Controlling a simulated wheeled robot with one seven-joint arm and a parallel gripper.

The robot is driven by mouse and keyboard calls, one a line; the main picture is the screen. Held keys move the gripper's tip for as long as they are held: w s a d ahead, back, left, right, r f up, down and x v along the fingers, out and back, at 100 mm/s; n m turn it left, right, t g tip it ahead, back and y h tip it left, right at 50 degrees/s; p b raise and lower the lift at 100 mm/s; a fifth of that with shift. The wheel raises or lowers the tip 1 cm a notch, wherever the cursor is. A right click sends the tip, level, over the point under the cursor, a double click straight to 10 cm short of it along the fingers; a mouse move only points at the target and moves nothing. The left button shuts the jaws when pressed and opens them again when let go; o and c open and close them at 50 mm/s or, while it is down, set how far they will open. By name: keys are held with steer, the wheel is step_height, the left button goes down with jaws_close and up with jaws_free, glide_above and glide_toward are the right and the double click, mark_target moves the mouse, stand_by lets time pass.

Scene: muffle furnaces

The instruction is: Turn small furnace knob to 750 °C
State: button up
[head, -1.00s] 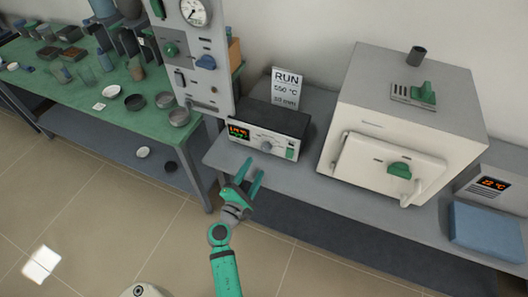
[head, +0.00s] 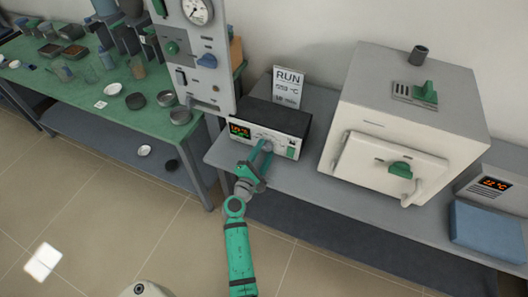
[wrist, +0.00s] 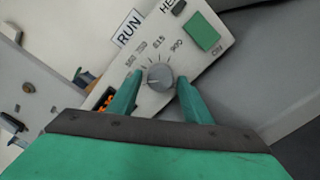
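The small furnace's control box (head: 268,121) is dark on top with a pale front panel, and stands on the grey bench. Its round grey knob (wrist: 160,77) shows in the wrist view, with printed numbers along its upper side. The pointer setting is too small to read surely. My gripper (head: 264,147) is at the panel, its teal fingers open on either side of the knob. In the wrist view a small gap seems to show between each finger and the knob. In the head view the fingers partly cover the knob.
A card reading RUN (head: 288,86) stands behind the box; its smaller lines are unclear. A green switch (wrist: 202,33) is beside the knob. An orange-lit display (head: 239,131) is at the panel's left. The large white furnace (head: 400,130) stands to the right, a gauge panel (head: 197,55) to the left.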

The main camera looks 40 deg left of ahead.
steer(key=c, duration=0.7)
steer(key=shift+c, duration=0.2)
steer(key=m, duration=0.5)
steer(key=shift+d+m, duration=0.1)
steer(key=shift+m, duration=0.3)
steer(key=m, duration=0.5)
steer(key=shift+w, duration=0.1)
steer(key=shift+m, duration=0.5)
steer(key=o, duration=1)
